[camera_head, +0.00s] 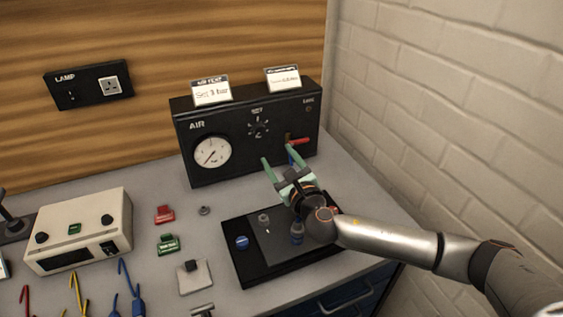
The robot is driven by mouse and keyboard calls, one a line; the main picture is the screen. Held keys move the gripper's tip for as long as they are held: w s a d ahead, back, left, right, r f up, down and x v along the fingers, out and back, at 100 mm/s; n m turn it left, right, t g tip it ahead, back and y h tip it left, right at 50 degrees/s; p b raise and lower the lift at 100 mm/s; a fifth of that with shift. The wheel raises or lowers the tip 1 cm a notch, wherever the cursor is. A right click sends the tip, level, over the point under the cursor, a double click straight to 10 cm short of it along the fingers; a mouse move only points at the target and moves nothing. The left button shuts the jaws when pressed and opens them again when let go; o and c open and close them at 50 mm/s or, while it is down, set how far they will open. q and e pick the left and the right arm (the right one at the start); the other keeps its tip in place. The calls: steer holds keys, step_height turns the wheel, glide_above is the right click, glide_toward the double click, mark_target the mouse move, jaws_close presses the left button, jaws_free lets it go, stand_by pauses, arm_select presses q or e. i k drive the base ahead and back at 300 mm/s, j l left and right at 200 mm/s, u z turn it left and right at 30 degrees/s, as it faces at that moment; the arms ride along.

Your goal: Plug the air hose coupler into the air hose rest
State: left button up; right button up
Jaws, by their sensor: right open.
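My right gripper (279,155) reaches in from the right, over the black base plate, with its green fingers spread toward the front of the black AIR box (222,170). It is open and I see nothing held in it. A small blue part (291,158) shows by the right fingertip, below a red lever (299,140) on the box. I cannot tell whether that part is the air hose coupler. The black base plate (247,266) carries a blue knob (242,242) and small grey fittings (264,218). I cannot tell which part is the air hose rest. My left gripper is out of view.
A cream box (85,222) stands at the left. A red block (165,214), a green block (168,243) and a grey square piece (193,276) lie mid-bench. Coloured leads lie at the front left. A white brick wall (440,100) bounds the right side.

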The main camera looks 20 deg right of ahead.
mark_target(297, 229)
steer(key=k+j, duration=0.35)
steer(key=j, duration=0.15)
steer(key=k+j, duration=0.35)
steer(key=j, duration=0.2)
steer(key=k+j, duration=0.4)
steer(key=j, duration=0.1)
